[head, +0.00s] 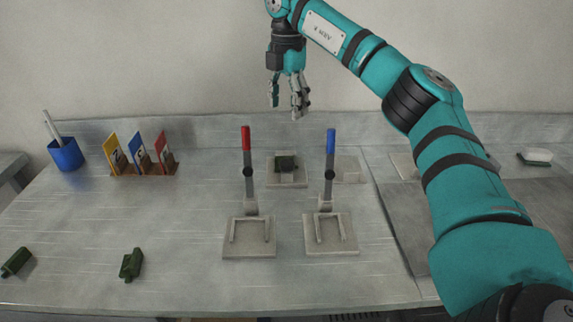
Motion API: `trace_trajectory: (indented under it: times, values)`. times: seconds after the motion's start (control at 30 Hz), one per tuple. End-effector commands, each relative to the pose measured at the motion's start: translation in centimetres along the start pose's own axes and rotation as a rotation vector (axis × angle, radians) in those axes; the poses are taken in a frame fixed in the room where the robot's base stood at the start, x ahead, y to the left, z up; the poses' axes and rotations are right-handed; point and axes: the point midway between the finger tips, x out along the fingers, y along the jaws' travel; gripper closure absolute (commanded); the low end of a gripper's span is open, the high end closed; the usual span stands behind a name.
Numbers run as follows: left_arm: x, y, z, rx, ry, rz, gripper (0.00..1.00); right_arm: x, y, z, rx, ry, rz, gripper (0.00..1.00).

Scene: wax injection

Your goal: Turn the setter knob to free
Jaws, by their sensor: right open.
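I cannot make out a clearly marked setter knob. A small dark green block (286,163) sits on a pale square plate (299,182) at the back middle of the table. Two upright levers stand in front of it, one with a red handle (246,139) and one with a blue handle (331,142), each with a dark round joint and a pale base plate. My right gripper (286,101) points down, open and empty, in the air above and apart from the green block. My left gripper is not in view.
Two dark green pieces (131,264) (17,262) lie at the front left. A blue cup (66,154) and a rack of coloured cards (142,156) stand at the back left. A brush (535,157) lies far right. The left middle of the table is clear.

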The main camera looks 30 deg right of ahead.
Motion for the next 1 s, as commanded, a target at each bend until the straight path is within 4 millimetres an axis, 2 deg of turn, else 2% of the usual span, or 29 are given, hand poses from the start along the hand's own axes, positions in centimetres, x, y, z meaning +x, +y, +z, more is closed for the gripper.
trace_trajectory:
  times: [0.03,0.17,0.6,0.8,1.0]
  values:
    - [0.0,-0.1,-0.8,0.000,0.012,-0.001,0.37,0.9,-0.1,0.1,0.000,0.000,-0.004,0.37]
    - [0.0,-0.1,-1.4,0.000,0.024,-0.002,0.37,3.5,-0.1,0.1,-0.001,0.000,-0.006,0.37]
    - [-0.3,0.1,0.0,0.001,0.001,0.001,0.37,12.8,-0.2,0.0,0.000,0.001,-0.005,0.37]
    - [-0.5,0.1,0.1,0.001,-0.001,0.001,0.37,15.4,-0.1,0.0,0.000,0.000,-0.004,0.37]
    - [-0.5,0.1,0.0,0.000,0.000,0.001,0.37,16.2,-0.1,0.0,0.000,0.000,-0.001,0.37]
